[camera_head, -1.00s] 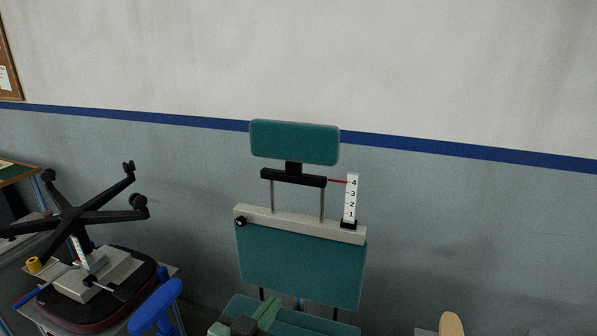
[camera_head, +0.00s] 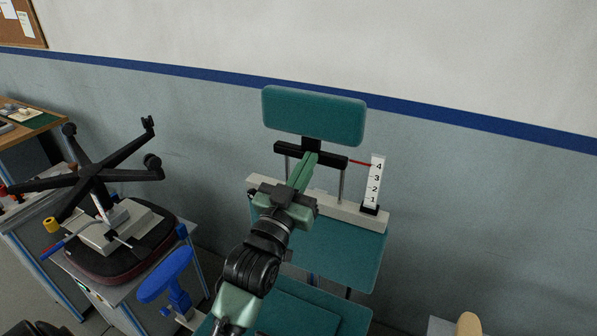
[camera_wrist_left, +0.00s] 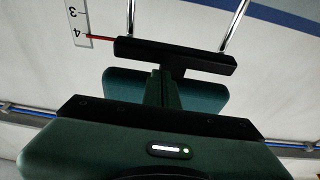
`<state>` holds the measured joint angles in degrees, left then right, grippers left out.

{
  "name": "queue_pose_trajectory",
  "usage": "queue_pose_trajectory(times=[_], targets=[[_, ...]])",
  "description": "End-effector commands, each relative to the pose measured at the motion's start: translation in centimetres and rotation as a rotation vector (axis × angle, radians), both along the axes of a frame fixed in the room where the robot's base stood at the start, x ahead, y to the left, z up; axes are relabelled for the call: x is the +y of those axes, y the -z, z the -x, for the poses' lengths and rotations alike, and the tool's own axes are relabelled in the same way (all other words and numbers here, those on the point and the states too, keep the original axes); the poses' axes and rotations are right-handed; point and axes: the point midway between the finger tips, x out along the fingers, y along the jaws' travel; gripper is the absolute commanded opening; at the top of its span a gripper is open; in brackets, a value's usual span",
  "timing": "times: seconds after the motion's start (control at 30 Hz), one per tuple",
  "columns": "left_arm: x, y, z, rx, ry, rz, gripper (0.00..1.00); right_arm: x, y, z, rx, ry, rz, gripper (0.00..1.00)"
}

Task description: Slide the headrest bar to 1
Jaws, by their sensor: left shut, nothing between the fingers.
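The teal headrest (camera_head: 313,115) sits on a black headrest bar (camera_head: 332,161) carried by two metal posts. A red pointer (camera_head: 360,163) from the bar's right end points near the 4 on the white scale (camera_head: 376,183), numbered 1 to 4. My left gripper (camera_head: 309,160) is shut and empty, its fingertips overlapping the middle of the bar; I cannot tell whether they touch. In the left wrist view, which looks upside down, the bar (camera_wrist_left: 210,63), pointer (camera_wrist_left: 100,38) and headrest (camera_wrist_left: 210,92) lie beyond the shut fingers (camera_wrist_left: 163,78). My right gripper is not in view.
A beige crossbar (camera_head: 338,209) with a teal backrest (camera_head: 345,250) is below the headrest bar.

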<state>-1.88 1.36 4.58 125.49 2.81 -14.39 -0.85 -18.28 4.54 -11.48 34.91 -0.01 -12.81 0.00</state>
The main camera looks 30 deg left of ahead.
Motion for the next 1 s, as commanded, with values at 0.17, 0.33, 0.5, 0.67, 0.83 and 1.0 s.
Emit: queue_pose_trajectory(times=[0.17, 0.33, 0.5, 0.67, 0.83, 1.0], targets=[[0.1, -0.7, -1.7, -0.001, 0.001, 0.0, 0.0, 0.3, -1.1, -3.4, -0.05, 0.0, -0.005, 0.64], [0.1, -0.6, -2.0, 0.0, 0.001, -0.001, 0.0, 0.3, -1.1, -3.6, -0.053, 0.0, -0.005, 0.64], [0.1, -0.6, -2.0, 0.0, 0.0, -0.001, 0.0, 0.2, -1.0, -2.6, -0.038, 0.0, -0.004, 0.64], [0.1, 0.5, -2.0, 0.003, 0.0, -0.001, 0.0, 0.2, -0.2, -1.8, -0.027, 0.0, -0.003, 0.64], [0.1, 4.8, -2.1, 0.007, 0.0, -0.001, 0.0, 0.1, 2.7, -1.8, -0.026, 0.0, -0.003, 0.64], [0.1, 8.2, -2.0, 0.006, -0.001, -0.002, 0.0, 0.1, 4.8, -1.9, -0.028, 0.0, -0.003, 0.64]])
